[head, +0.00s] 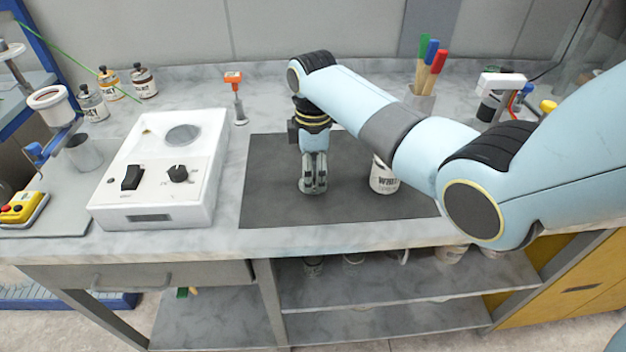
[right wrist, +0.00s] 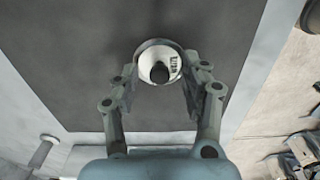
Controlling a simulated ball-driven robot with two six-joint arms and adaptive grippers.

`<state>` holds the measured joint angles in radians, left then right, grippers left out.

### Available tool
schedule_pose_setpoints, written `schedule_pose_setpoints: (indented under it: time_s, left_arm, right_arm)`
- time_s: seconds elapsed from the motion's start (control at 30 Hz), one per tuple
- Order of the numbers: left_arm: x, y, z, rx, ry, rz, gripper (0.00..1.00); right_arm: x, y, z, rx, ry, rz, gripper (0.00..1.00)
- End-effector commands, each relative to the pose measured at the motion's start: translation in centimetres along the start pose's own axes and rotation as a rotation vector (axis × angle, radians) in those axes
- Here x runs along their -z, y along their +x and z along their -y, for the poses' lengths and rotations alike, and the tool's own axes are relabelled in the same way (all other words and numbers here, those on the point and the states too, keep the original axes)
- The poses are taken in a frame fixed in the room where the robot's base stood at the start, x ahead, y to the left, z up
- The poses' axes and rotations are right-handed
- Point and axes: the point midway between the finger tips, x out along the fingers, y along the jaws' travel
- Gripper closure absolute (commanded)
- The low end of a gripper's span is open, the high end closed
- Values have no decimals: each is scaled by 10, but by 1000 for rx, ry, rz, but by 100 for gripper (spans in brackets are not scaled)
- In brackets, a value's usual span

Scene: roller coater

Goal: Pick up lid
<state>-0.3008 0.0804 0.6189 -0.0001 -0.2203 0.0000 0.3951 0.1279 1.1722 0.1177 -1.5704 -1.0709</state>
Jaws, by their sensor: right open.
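My right gripper (head: 313,190) points down over the dark mat (head: 270,190). Its fingers are apart and empty in the right wrist view (right wrist: 165,85). Just past the fingertips there, a round white thing (right wrist: 147,66) has a dark rim, a black knob or cap and small lettering. I cannot tell whether it is a loose lid or the top of the labelled can. In the head view a white can (head: 384,179) with dark letters stands on the mat, right of the gripper; my arm hides its top. Grey jointed parts at the wrist view's lower right look like my left gripper (right wrist: 295,152).
A white switch box (head: 150,205) stands left of the mat. A red-topped tool (head: 237,97) is behind it. Small bottles (head: 143,80) stand at the back left. A holder with coloured handles (head: 420,100) is behind my right arm. Left and front parts of the mat are bare.

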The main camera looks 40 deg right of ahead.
Motion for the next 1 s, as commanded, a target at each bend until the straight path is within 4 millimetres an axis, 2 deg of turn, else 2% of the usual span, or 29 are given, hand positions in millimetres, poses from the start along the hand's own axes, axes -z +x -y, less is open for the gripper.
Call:
schedule_pose_setpoints:
  time_s: [0.17,0.5,0.83,1.0]
  left_arm:
    - [1,0,0,0,0,-1,100]
    - [2,0,0,0,0,-3,100]
    - [2,0,0,0,0,-3,100]
    - [2,2,0,0,0,-3,100]
  right_arm:
    - [0,0,0,-1,0,-1,54]
    - [0,0,0,-1,0,-1,98]
    - [0,-3,-1,-2,0,-1,98]
    - [1,-20,-1,-4,1,-2,98]
